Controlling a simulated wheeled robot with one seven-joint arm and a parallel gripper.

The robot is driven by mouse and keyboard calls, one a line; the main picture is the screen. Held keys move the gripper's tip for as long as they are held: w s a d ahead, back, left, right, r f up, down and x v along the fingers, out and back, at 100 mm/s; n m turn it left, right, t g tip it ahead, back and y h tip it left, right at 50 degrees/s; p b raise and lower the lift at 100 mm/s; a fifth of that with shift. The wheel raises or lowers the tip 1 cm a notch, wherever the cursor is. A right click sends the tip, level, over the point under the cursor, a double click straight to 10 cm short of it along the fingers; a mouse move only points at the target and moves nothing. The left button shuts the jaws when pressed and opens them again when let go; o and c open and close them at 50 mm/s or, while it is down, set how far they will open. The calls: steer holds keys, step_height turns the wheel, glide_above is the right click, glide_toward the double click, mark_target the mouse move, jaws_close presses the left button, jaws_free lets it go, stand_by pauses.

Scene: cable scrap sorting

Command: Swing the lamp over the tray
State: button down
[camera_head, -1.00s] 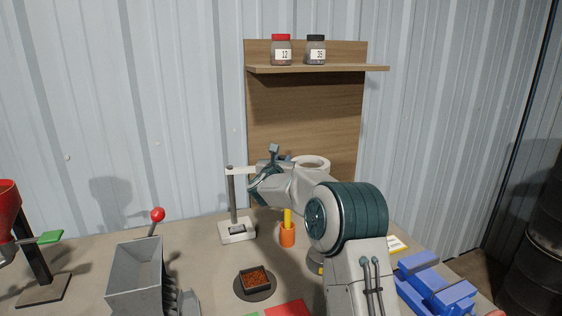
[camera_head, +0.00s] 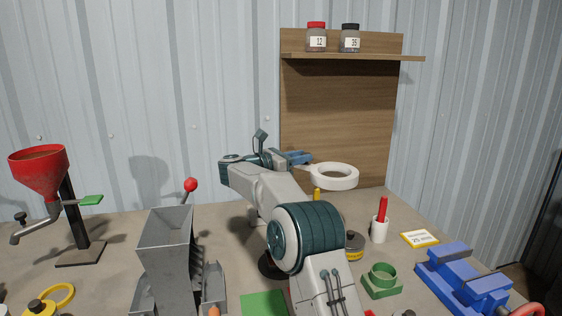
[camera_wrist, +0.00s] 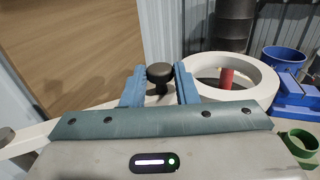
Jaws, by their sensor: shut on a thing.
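The lamp's white ring head (camera_head: 334,177) stands out to the right of my gripper in the head view, above the bench. The ring also shows at the right in the wrist view (camera_wrist: 268,75), with a red pen visible through it. My gripper (camera_head: 297,157) has its blue fingers closed on a black knob (camera_wrist: 160,74) beside the ring. A white lamp arm (camera_wrist: 28,137) runs to the left beneath the gripper. The lamp's post is hidden behind my arm. The tray is hidden too; only a dark round base (camera_head: 268,266) shows beside my arm.
A grey hopper (camera_head: 166,245) with a red-knobbed lever stands left of my arm, and a red funnel (camera_head: 40,172) is farther left. A white cup (camera_head: 379,229), a green ring holder (camera_head: 382,279) and a blue vise (camera_head: 465,278) stand to the right. A wooden shelf panel (camera_head: 340,110) rises behind.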

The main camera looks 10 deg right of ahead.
steer(key=shift+s+a+m+g+h+p, duration=0.2)
steer(key=shift+s+a+m+g+p, duration=0.2)
steer(key=shift+a+m+g+p, duration=0.4)
steer(key=shift+s+a+m+g+h+p, duration=0.25)
steer(key=shift+s+a+m+g, duration=0.15)
steer(key=shift+a+g, duration=0.55)
steer(key=shift+s+a+m+g+h+p, duration=0.15)
steer(key=shift+s+a+m+g+p, duration=0.2)
steer(key=shift+a+m+g+p, duration=0.55)
steer(key=shift+d+g+b, duration=0.25)
steer(key=shift+d+b, duration=0.05)
steer(key=shift+b, duration=0.05)
steer(key=c, duration=1.2)
jaws_free()
steer(key=shift+o, duration=0.2)
steer(key=s+d+r+b, duration=0.4)
steer(key=s+d+r, duration=0.2)
steer(key=d+r, duration=0.4)
steer(key=shift+r+b, duration=0.35)
steer(key=shift+r, duration=0.2)
